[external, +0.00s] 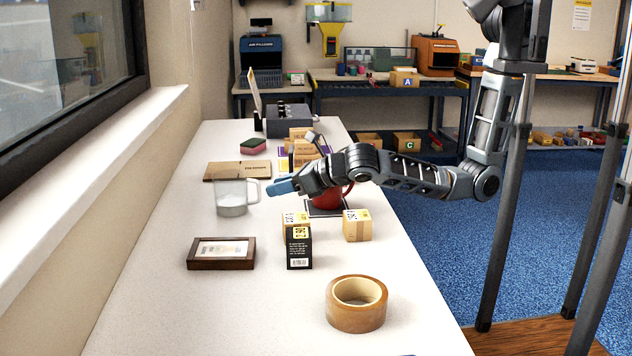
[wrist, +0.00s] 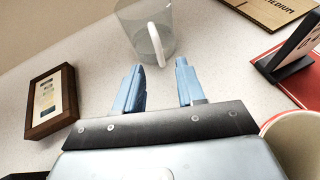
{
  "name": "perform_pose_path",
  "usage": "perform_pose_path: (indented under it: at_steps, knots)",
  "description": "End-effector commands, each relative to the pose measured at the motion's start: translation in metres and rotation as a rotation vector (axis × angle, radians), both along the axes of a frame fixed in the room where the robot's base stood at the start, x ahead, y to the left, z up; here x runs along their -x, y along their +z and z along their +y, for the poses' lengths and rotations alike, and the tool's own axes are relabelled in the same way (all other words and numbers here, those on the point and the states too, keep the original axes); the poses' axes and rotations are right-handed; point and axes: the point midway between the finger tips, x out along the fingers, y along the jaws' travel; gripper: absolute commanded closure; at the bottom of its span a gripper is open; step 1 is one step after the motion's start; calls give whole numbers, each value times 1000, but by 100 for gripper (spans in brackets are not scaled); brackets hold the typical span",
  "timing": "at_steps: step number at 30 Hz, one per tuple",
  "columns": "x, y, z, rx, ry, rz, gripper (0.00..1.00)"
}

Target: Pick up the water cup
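The water cup (external: 231,197) is a clear cup with a white handle, upright on the white table near the window side. My gripper (external: 281,188) is just to its right in the external view, level with the handle. In the wrist view the cup (wrist: 146,32) is ahead at the top, its handle (wrist: 156,44) facing me. There my gripper (wrist: 158,88) shows two blue fingers spread apart with nothing between them. The handle lies just beyond the gap between the fingertips. The top of the cup is cut off in the wrist view.
A picture frame (external: 221,253), small boxes (external: 298,246) and a tape roll (external: 356,303) stand nearer the camera. A red mug (external: 327,199) is under my arm. Flat cardboard (external: 237,170) lies behind the cup. The table's left front is clear.

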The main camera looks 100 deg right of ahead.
Motion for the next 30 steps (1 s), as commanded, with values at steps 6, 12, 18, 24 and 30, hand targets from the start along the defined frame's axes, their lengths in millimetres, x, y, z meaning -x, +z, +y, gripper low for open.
perform_pose_path:
  at_steps: [6, 12, 18, 24, 30]
  knots:
    - [-28, -15, -12, 0, -1, 2, 61]
    - [-42, -22, -17, -1, 1, 2, 61]
    - [-42, -22, -18, -2, 1, 0, 61]
    - [-42, -22, -18, -2, 1, 0, 77]
    - [-42, -22, -18, -2, 1, 0, 96]
